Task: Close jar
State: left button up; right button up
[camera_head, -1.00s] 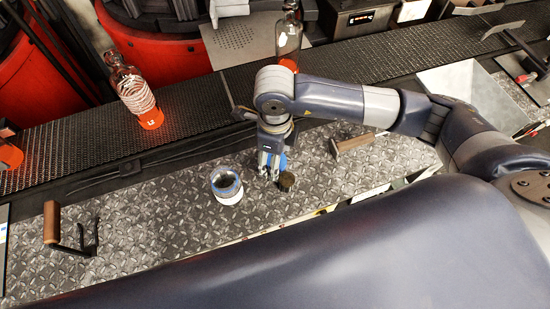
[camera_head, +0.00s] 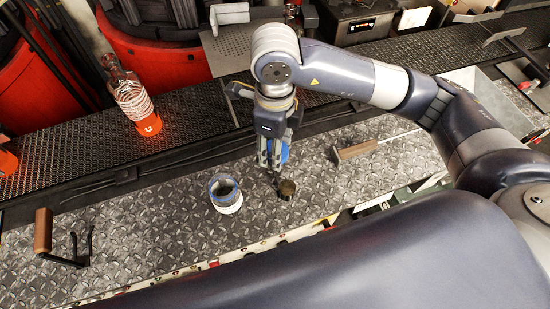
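An open jar (camera_head: 226,194), white with a blue rim and a dark inside, stands on the diamond-plate worktop left of my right gripper. A small dark brown round piece (camera_head: 287,189), possibly the jar's lid, is on the worktop to the jar's right. My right gripper (camera_head: 275,172) points down, with its fingertips close above and slightly left of that piece. Its fingers look close together, and whether they touch the piece is unclear. Blue shows on or behind the fingers. My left gripper is not in view.
A wooden-handled tool (camera_head: 360,149) lies right of the gripper, and another (camera_head: 45,232) at the far left. A bottle with an orange base (camera_head: 133,97) stands on the dark conveyor (camera_head: 75,142) behind.

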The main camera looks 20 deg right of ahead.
jog(key=shift+r, duration=1.05)
jog(key=n, duration=0.2)
jog(key=d+n, duration=0.2)
jog(key=n, duration=0.1)
jog(key=shift+s+n, duration=0.15)
jog(key=shift+n, duration=0.15)
jog(key=d+n, duration=0.1)
jog(key=n, duration=0.5)
jog(key=s+d+n, duration=0.1)
jog(key=d+n, duration=0.1)
jog(key=n, duration=0.5)
jog(key=s+d+n, duration=0.1)
jog(key=d+n, duration=0.1)
jog(key=n, duration=0.4)
jog(key=shift+d+r+n, duration=0.25)
jog(key=shift+r+n, duration=0.05)
jog(key=shift+n, duration=0.1)
